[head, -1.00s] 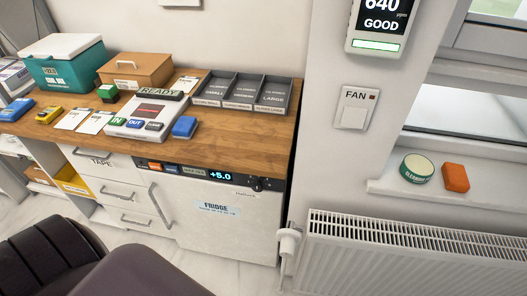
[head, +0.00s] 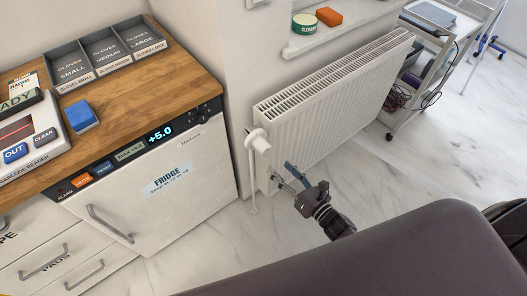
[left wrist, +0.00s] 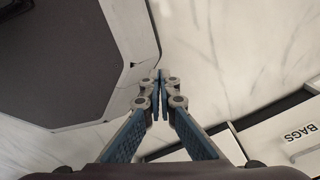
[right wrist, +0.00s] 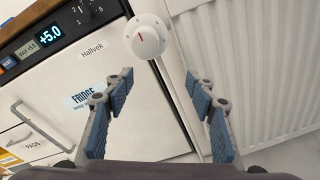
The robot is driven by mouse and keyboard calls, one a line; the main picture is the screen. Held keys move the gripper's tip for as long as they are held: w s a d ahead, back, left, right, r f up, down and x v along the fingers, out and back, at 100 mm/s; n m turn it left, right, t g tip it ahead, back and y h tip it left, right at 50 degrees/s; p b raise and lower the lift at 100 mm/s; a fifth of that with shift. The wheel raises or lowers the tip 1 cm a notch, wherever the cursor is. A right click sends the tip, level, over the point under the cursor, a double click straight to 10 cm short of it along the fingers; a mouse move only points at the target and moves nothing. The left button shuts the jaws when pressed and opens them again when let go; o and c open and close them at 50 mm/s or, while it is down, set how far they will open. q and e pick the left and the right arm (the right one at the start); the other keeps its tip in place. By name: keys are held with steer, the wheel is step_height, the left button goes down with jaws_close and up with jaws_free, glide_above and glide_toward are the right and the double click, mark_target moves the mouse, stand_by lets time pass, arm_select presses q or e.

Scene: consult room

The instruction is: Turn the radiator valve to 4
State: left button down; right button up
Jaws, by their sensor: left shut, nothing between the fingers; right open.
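The radiator valve (head: 258,140) is a white knob at the near left end of the white radiator (head: 335,100). In the right wrist view the valve (right wrist: 148,37) shows its round face with a short red mark; its numbers are too small to read. My right gripper (head: 282,174) is open and empty, low beside the radiator's left end and apart from the valve. In the right wrist view the fingers (right wrist: 159,76) are spread, with the valve beyond them. My left gripper (left wrist: 159,76) is shut and empty above the pale floor, outside the head view.
The fridge (head: 150,185) stands left of the valve under the wooden counter (head: 200,90), with a gap between. A green tin (head: 305,23) and orange block (head: 329,16) sit on the sill above the radiator. A trolley (head: 420,75) stands beyond it. Marble floor in front is clear.

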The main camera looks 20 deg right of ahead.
mark_target(268, 152)
steer(key=r+n, duration=0.1)
steer(key=w+r+n+y, duration=0.1)
steer(key=r+n, duration=0.1)
steer(key=shift+w+a+r+n+t+y, duration=0.15)
steer(key=shift+w+a+n+t+y, duration=0.05)
steer(key=shift+a+n+t+y, duration=0.1)
steer(key=x, duration=0.7)
steer(key=shift+w+a, duration=0.15)
arm_select(q)
steer(key=shift+w+d+r, duration=0.1)
steer(key=shift+w+d, duration=0.15)
arm_select(e)
steer(key=c, duration=1.2)
arm_select(q)
steer(key=shift+d, duration=0.15)
arm_select(e)
steer(key=shift+o, duration=0.2)
